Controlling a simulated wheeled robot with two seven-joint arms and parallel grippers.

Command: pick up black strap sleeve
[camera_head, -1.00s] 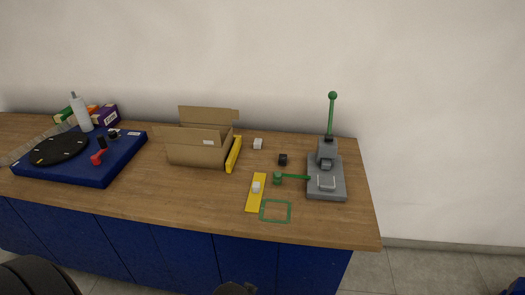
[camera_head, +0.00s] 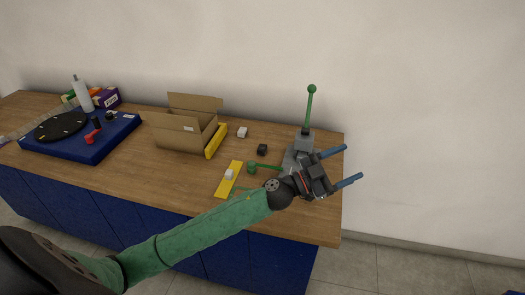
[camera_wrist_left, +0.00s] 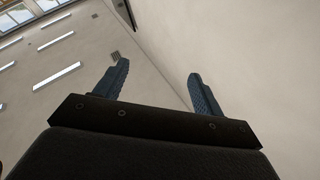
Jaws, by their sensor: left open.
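A small black block (camera_head: 262,149), which looks like the black strap sleeve, sits on the wooden table between the cardboard box and the grey press. My left gripper (camera_head: 352,165) is open and empty, raised in front of the press at the table's right end, its blue fingers pointing right. The black block is apart from it, to its left. In the left wrist view my left gripper (camera_wrist_left: 158,82) shows two spread blue fingers against wall and ceiling, with nothing between them. My right gripper is not in view.
The grey press (camera_head: 303,145) with a green lever stands partly hidden behind my left gripper. An open cardboard box (camera_head: 180,138), a yellow bar (camera_head: 216,141), white blocks (camera_head: 242,132) and a yellow strip (camera_head: 223,188) are nearby. A blue turntable base (camera_head: 85,150) is at left.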

